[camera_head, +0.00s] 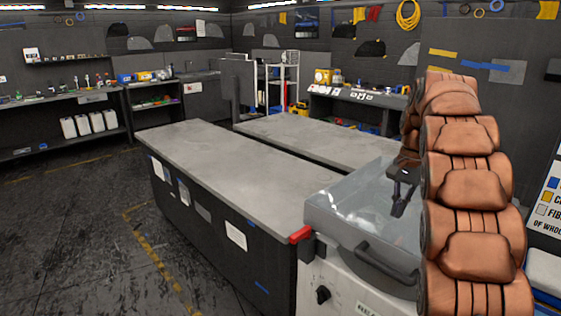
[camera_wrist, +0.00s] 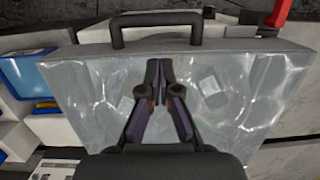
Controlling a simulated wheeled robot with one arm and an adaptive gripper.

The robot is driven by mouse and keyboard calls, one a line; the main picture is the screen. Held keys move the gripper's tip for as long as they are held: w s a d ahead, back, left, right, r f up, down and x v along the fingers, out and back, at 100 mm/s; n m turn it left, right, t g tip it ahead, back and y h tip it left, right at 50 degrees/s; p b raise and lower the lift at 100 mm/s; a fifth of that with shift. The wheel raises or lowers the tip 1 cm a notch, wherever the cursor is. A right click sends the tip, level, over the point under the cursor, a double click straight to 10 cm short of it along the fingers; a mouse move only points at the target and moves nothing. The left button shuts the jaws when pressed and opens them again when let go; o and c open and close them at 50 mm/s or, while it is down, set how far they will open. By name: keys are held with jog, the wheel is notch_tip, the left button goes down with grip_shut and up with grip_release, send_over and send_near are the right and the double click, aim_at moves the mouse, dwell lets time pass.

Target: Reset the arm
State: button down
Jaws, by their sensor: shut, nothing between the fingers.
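My arm stands at the right of the head view as a column of copper-brown segments. My gripper (camera_head: 401,190) hangs in front of it, above a machine with a clear, box-like cover (camera_head: 345,210). In the wrist view my gripper (camera_wrist: 158,64) points at the clear cover (camera_wrist: 75,95), with its fingertips together and nothing between them. I cannot tell the exact gap between the fingertips and the cover. Pale square shapes show through the cover; what they are is unclear.
The machine has a dark handle (camera_head: 386,265) and a red part (camera_head: 300,234) at its corner. A long grey-topped workbench (camera_head: 215,165) stands to its left, and a second bench (camera_head: 315,138) behind. Open floor (camera_head: 75,235) lies at the left. Shelves line the walls.

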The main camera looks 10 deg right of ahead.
jog(key=s+a+f+n, duration=0.2)
jog(key=s+a+n, duration=0.3)
jog(key=s+a, duration=1)
jog(key=s+a+f+n, duration=0.3)
jog(key=s+a+f, duration=0.1)
jog(key=s, duration=0.5)
jog(key=s+a+f+n+g+h, duration=0.1)
jog(key=s+a+f+n, duration=0.2)
jog(key=s, duration=0.6)
notch_tip(320, 180, down, 3)
jog(key=shift+a+r+n, duration=0.15)
jog(key=shift+a+n, duration=0.25)
jog(key=shift+a, duration=0.75)
